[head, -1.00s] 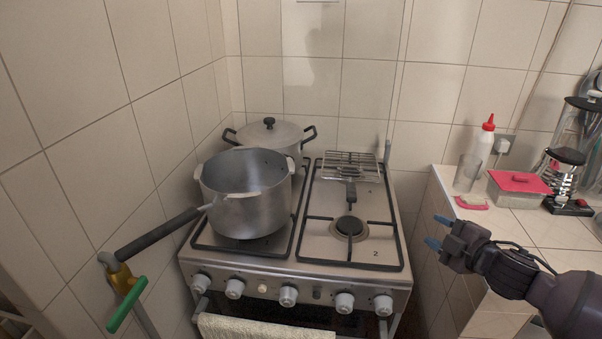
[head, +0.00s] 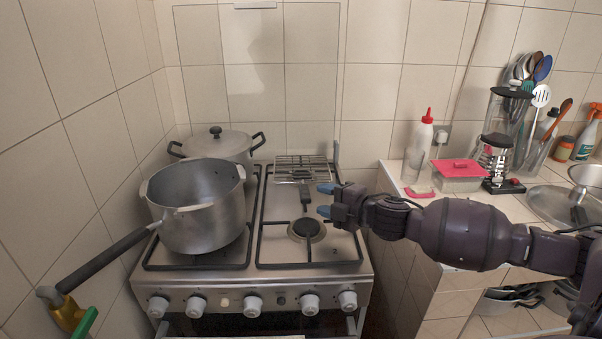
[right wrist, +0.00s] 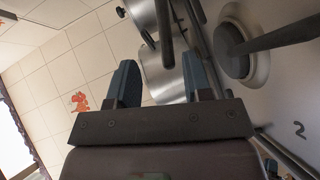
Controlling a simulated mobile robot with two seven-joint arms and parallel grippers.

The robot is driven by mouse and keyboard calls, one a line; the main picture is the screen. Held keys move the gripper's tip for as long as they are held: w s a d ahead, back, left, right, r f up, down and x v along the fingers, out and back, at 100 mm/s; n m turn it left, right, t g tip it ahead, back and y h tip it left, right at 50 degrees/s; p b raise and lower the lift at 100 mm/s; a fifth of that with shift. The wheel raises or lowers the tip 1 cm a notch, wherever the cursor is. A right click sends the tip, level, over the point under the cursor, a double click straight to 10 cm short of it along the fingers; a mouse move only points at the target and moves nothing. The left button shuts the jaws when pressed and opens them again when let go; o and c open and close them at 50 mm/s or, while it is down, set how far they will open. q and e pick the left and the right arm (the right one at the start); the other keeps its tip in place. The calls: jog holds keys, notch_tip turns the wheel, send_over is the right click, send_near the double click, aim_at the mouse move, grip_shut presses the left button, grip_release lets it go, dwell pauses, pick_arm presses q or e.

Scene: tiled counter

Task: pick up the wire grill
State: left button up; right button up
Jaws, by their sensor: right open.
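The wire grill (head: 301,166) is a flat metal rack lying over the back right burner of the stove, with a dark handle toward the front. My right gripper (head: 325,200) is open and empty, with blue fingertips. It is over the right side of the stove, to the right of and nearer than the grill, apart from it. In the right wrist view my two fingers (right wrist: 162,88) stand apart with nothing between them held. My left gripper is not in view.
The front right burner (head: 306,229) is bare. A white bottle (head: 419,150) and a red-lidded box (head: 459,176) stand on the right counter.

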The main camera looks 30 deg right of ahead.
aim_at(307, 195)
jog(key=shift+a+f+b+x, duration=0.15)
jog(key=shift+x, duration=0.9)
jog(key=shift+a+f+b+x, duration=0.15)
jog(key=shift+f+x, duration=0.05)
jog(key=shift+x, duration=0.85)
jog(key=shift+w+a+f, duration=0.15)
jog(key=shift+w, duration=0.45)
grip_shut()
